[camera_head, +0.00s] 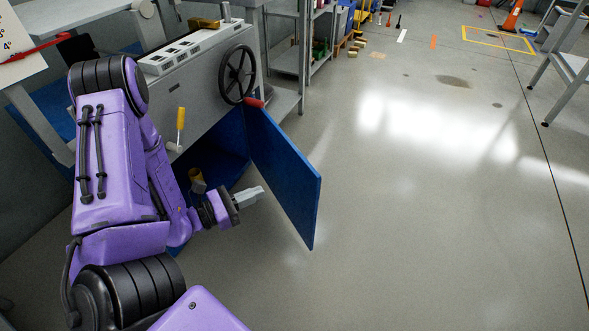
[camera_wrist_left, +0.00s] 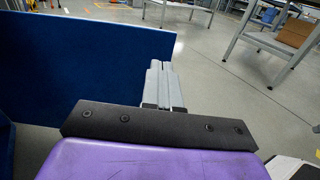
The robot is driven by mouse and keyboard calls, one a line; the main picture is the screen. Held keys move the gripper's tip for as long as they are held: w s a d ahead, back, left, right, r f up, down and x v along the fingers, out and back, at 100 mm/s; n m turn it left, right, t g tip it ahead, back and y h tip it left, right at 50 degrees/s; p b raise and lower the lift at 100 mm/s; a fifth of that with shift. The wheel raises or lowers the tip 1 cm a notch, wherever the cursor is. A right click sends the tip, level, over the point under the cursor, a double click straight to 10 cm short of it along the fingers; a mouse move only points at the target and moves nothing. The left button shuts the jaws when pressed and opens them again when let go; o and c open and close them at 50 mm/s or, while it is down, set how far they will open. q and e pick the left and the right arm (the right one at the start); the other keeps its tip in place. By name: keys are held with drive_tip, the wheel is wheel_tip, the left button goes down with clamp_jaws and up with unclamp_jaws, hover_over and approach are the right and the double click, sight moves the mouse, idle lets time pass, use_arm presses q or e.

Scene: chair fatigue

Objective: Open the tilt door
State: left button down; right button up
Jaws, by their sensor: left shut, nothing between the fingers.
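The blue tilt door (camera_head: 285,170) stands swung out from the grey machine (camera_head: 195,80), with the blue interior of the opening showing behind it. In the left wrist view the door (camera_wrist_left: 95,60) fills the upper left as a flat blue panel. My left gripper (camera_head: 250,196) is shut and empty, in front of the opening and to the left of the door's outer part in the head view. In the left wrist view the closed fingers (camera_wrist_left: 160,82) appear near the door's right edge; I cannot tell whether they touch it. My right gripper is not in view.
A black handwheel (camera_head: 237,75) and a yellow-handled lever (camera_head: 180,125) are on the machine's front. Grey shelving (camera_head: 288,62) stands behind it. A grey table (camera_head: 572,65) is at the far right. The floor right of the door is clear.

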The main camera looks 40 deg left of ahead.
sight(311, 171)
use_arm(q)
drive_tip(key=b+x, duration=0.5)
drive_tip(key=x, duration=0.8)
drive_tip(key=shift+s+d+f, duration=0.1)
drive_tip(key=shift+s+d, duration=0.05)
drive_tip(key=shift+w+d, duration=0.2)
drive_tip(key=shift+w, duration=0.2)
